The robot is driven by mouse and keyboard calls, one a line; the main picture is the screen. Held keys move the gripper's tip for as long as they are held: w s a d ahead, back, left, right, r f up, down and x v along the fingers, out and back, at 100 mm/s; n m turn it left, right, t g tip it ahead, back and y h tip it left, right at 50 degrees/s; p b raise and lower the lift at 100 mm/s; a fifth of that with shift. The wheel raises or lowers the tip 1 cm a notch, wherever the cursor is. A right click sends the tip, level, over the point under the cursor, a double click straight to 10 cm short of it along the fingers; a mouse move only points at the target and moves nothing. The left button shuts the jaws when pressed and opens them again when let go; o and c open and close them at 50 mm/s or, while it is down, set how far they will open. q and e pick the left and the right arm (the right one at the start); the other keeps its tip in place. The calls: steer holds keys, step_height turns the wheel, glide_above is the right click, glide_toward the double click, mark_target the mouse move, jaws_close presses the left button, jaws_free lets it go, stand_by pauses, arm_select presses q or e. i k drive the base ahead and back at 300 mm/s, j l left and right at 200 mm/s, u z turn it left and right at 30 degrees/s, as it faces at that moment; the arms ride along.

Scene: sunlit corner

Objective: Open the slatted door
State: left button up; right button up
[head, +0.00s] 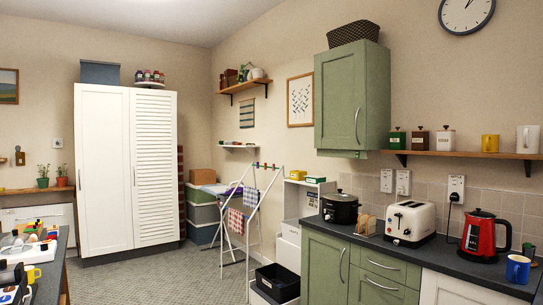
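The slatted door (154,168) is the right-hand white door of a tall white cupboard against the back wall. Its horizontal slats run nearly its full height, and it looks closed. A thin dark handle (134,176) shows at its left edge, near the seam. The plain white door (103,172) beside it on the left also looks closed. Neither of my grippers shows in the head view.
A clothes airer (236,222) with hanging cloths stands right of the cupboard, near stacked grey boxes (203,214). A cluttered dark table (50,285) is at the lower left. A counter (440,258) runs along the right. Grey floor (150,275) before the cupboard is clear.

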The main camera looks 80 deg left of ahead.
mark_target(153, 113)
steer(key=u, duration=3.55)
steer(key=i+l+z, duration=0.15)
steer(key=i, duration=0.2)
steer(key=i+l, duration=0.15)
steer(key=i, duration=0.35)
steer(key=i+l, duration=0.15)
steer(key=i, duration=0.35)
steer(key=i+l, duration=0.15)
steer(key=i, duration=0.3)
steer(key=i+l+z, duration=0.1)
steer(key=i, duration=0.4)
steer(key=i+j+u, duration=0.1)
steer(key=i+u, duration=0.3)
steer(key=i, duration=0.45)
steer(key=i+l+u, duration=0.15)
steer(key=i+u, duration=0.2)
steer(key=i, duration=2.3)
steer(key=i+z, duration=0.15)
steer(key=i, duration=0.7)
steer(key=i+j+z, duration=0.1)
steer(key=i, duration=0.75)
steer(key=j, duration=0.1)
